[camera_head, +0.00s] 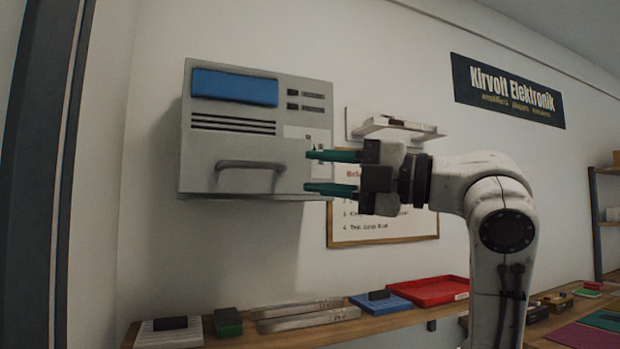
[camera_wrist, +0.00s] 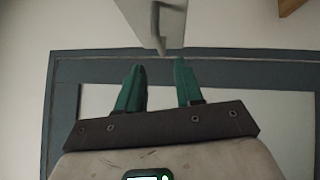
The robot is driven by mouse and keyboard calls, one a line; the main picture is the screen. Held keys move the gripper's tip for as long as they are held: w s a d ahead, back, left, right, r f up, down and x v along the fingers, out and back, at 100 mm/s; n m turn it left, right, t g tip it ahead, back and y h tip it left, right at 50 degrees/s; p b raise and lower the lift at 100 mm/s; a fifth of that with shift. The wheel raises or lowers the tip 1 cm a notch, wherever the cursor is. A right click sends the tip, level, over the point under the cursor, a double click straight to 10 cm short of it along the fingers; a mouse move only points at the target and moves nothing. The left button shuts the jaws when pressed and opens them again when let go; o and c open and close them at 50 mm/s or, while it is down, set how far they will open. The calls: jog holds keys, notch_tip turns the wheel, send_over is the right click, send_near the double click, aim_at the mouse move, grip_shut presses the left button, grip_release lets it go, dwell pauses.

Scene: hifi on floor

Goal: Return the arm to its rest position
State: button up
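My gripper (camera_head: 332,171) is in the middle of the head view, with its two green fingers spread apart and pointing left. Nothing is between the fingers. They appear in front of the right edge of a grey wall cabinet (camera_head: 225,155) that has a blue panel and a bar handle (camera_head: 250,165). I cannot tell how far the fingers are from it. In the wrist view the fingers (camera_wrist: 160,88) are also apart and empty. The cabinet (camera_wrist: 172,12) and its handle (camera_wrist: 155,25) show beyond them at the top. My arm reaches in from the right.
A small wall shelf (camera_head: 395,130) and a framed notice (camera_head: 385,232) are behind my gripper. Below runs a wooden ledge (camera_head: 250,338) with a red tray (camera_head: 432,290), a blue box (camera_head: 380,303) and metal bars (camera_head: 308,318). A dark post (camera_head: 45,150) stands at the left.

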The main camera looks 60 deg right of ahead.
jog(key=w+d+f+m+g+h, duration=0.1)
jog(key=w+f+m, duration=0.4)
jog(key=f, duration=0.5)
jog(key=w+d+f+m+g+h, duration=0.15)
jog(key=w+f+m, duration=0.35)
jog(key=f, duration=0.6)
jog(key=s+a+f+m+g, duration=0.1)
jog(key=a+f+m+g, duration=0.15)
jog(key=f, duration=0.85)
jog(key=a+f+m+g, duration=0.2)
jog(key=a+f+m, duration=0.15)
jog(key=f, duration=0.65)
jog(key=s+a+f+m+g, duration=0.15)
jog(key=a+f, duration=0.25)
jog(key=f, duration=0.7)
jog(key=s+a+f+m+g, duration=0.2)
jog(key=s+a+f+g, duration=0.1)
jog(key=s+f, duration=0.7)
jog(key=s+a+f+m+g+h, duration=0.1)
jog(key=s+a+f+m+g, duration=0.1)
jog(key=s+f+g, duration=0.4)
jog(key=s+a+f, duration=0.1)
jog(key=s+f, duration=0.4)
jog(key=s, duration=0.2)
jog(key=shift+a+m, duration=0.35)
